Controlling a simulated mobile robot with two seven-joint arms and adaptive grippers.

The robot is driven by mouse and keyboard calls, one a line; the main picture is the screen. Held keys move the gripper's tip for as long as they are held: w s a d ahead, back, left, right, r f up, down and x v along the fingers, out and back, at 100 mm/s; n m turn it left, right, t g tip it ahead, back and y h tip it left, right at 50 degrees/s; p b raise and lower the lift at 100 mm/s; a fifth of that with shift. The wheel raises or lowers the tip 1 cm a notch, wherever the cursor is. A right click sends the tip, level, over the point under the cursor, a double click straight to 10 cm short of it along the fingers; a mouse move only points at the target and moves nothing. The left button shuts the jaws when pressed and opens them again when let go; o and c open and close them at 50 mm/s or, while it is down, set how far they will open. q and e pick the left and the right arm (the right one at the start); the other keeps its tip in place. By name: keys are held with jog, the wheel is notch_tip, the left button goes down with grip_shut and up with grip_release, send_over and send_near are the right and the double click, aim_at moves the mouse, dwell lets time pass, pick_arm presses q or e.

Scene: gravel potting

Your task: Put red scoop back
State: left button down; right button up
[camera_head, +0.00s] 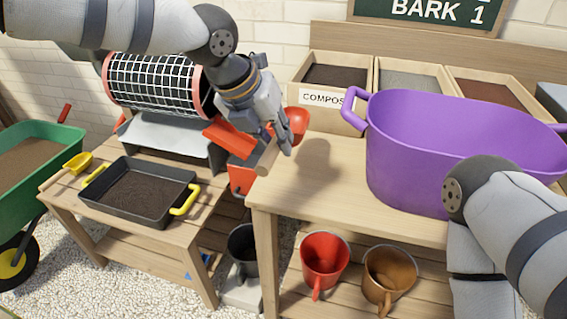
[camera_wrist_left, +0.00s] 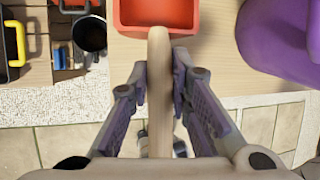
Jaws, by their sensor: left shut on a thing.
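The red scoop (camera_head: 297,121) is in my left gripper (camera_head: 278,140), just above the left end of the wooden bench. The gripper's fingers are shut on its pale wooden handle (camera_head: 267,157). In the left wrist view the handle (camera_wrist_left: 160,90) runs between the two fingers, with the red scoop bowl (camera_wrist_left: 130,14) at the top edge, partly cut off. The inside of the bowl in view looks empty. My right arm comes in at the lower right of the head view, but its gripper does not show.
A purple tub (camera_head: 430,150) stands on the bench (camera_head: 310,185). Behind it are bins, one labelled COMPOST (camera_head: 325,98). A mesh drum sieve (camera_head: 155,82) stands left. A black tray (camera_head: 135,215) sits on the lower table. Red (camera_head: 325,258) and brown (camera_head: 389,272) pots stand beneath the bench.

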pick_arm(q)
notch_tip(320, 180, down, 7)
jog(key=shift+r, duration=0.1)
pick_arm(e)
jog(key=shift+w+r, duration=0.1)
pick_arm(q)
jog(key=c, duration=1.5)
grip_release()
jog(key=p+v, duration=0.1)
jog(key=v, duration=1.1)
pick_arm(e)
jog(key=shift+w+r+t, duration=0.3)
jog(key=shift+w+r, duration=0.5)
pick_arm(q)
jog(key=shift+s, duration=0.1)
pick_arm(e)
jog(key=shift+s+a, duration=0.1)
